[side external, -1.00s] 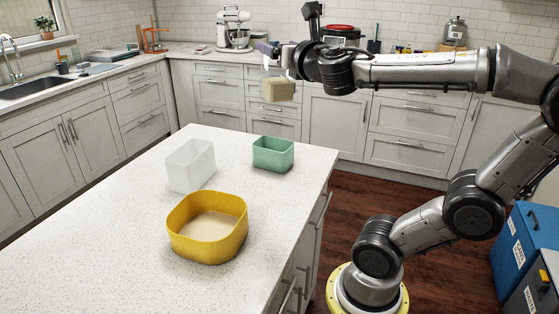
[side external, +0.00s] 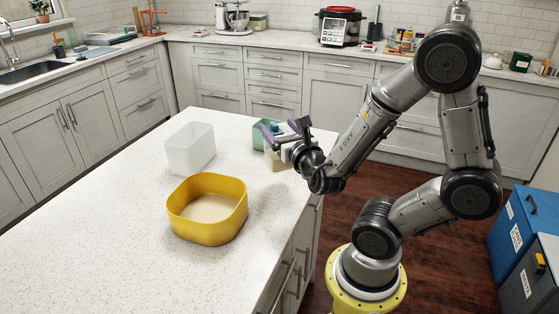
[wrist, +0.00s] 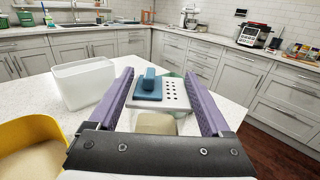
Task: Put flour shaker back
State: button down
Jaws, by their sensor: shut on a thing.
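My gripper (side external: 282,136) is shut on the flour shaker, a beige box (side external: 284,158) with a pale perforated lid (wrist: 172,94) and a blue knob (wrist: 149,80). The purple fingers flank it in the wrist view (wrist: 158,80), with the shaker's beige body (wrist: 157,124) below the lid. The shaker is at the island's right edge, close to the green container (side external: 259,134), which my gripper and the shaker partly hide. I cannot tell whether the shaker touches the island.
A white open container (side external: 190,150) stands left of the green one on the speckled island top (side external: 80,220). A yellow tub (side external: 207,226) with pale contents stands nearer the camera. The island's left part is clear.

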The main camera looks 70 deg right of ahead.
jog(key=shift+f, duration=2.7)
jog(key=shift+f, duration=0.2)
grip_release()
jog(key=shift+r, duration=0.1)
